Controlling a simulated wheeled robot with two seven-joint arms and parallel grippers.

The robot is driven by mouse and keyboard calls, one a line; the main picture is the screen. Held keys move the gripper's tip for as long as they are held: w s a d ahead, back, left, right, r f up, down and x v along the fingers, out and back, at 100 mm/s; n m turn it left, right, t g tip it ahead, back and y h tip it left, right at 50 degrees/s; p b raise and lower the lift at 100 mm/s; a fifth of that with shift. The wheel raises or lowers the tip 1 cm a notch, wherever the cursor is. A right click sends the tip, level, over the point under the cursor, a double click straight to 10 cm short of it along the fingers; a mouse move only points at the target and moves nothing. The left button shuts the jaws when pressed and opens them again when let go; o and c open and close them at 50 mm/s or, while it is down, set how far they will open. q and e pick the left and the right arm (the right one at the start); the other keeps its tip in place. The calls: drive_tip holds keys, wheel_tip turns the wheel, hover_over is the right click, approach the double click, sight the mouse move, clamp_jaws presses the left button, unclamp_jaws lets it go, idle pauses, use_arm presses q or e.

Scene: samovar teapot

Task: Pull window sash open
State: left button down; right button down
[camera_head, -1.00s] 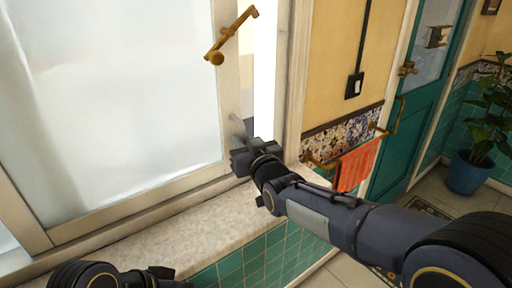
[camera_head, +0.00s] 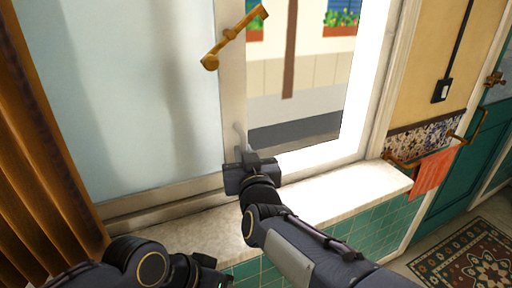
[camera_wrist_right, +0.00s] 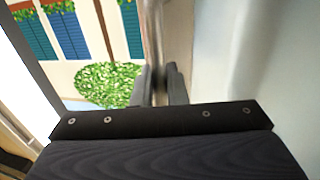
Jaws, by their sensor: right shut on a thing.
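The window sash (camera_head: 145,100) is a large frosted pane in a pale frame, at the left of the head view. A brass latch (camera_head: 232,40) sits on its right stile. My right gripper (camera_head: 243,155) is at the low part of that stile, shut on a slim grey handle (camera_head: 241,133). In the right wrist view the fingers (camera_wrist_right: 160,85) close around the handle (camera_wrist_right: 153,40), with the pane to their right. A wide gap right of the sash shows the street. My left gripper (camera_head: 205,270) is low in the head view, its fingers unclear.
A pale stone sill (camera_head: 330,195) runs below the window over green tiles. A brown curtain (camera_head: 45,140) hangs at the far left. To the right are a towel rail with an orange towel (camera_head: 432,172), a light switch (camera_head: 441,90), a teal door (camera_head: 470,150) and a patterned rug (camera_head: 470,260).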

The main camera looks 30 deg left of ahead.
drive_tip(key=shift+s+a, duration=0.3)
drive_tip(key=shift+s, duration=0.05)
drive_tip(key=c, duration=1.5)
unclamp_jaws()
drive_tip(key=shift+c, duration=0.2)
drive_tip(key=shift+d, duration=0.1)
drive_tip(key=v, duration=0.7)
drive_tip(key=shift+s+d+b, duration=0.2)
drive_tip(key=shift+s+b, duration=0.1)
drive_tip(key=shift+b, duration=0.1)
